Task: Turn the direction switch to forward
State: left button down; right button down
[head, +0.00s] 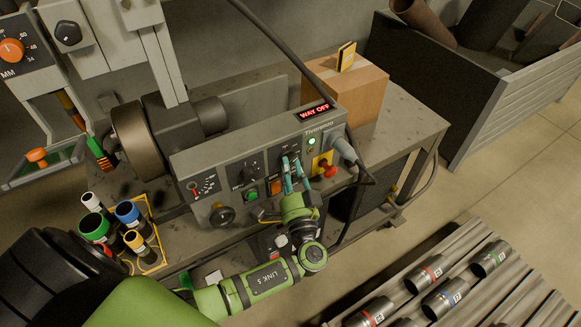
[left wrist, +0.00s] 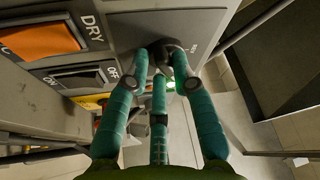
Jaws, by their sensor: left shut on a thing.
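The grey control box (head: 230,160) stands on the bench, with several knobs, buttons and a red sign reading WAY OFF (head: 313,111). My left gripper (head: 290,171) reaches up to the box's front panel, right of its middle. Its teal fingers are closed around a dark knob (left wrist: 168,47), which shows between the fingertips in the left wrist view. I take this knob for the direction switch. The fingers hide most of it and its markings, so I cannot tell its setting. My right gripper is not in view.
A red mushroom button (head: 328,170) on a yellow plate sits close right of my gripper. An orange switch (head: 276,187) and a green button (head: 252,195) lie left. A thick cable crosses the box. A yellow rack (head: 153,262) holds several capped cylinders.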

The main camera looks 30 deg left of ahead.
pick_arm(q)
jog(key=r+m+p, duration=0.1)
jog(key=m, duration=0.1)
jog(key=m+h+p, duration=0.1)
jog(key=shift+r+m, duration=0.4)
jog(key=m+g+h+p, duration=0.1)
jog(key=m+p, duration=0.1)
jog(key=p, duration=0.1)
jog(key=shift+r+m, duration=0.1)
jog(key=shift+m, duration=0.3)
jog(key=shift+m+g+p, duration=0.3)
jog(key=shift+m+p, duration=0.25)
jog(key=shift+m, duration=0.15)
jog(key=shift+d, duration=0.1)
jog(key=c, duration=1.1)
grip_release()
jog(key=shift+c, duration=0.2)
jog(key=shift+d+f, duration=0.1)
jog(key=shift+f, duration=0.15)
jog(key=shift+f, duration=0.15)
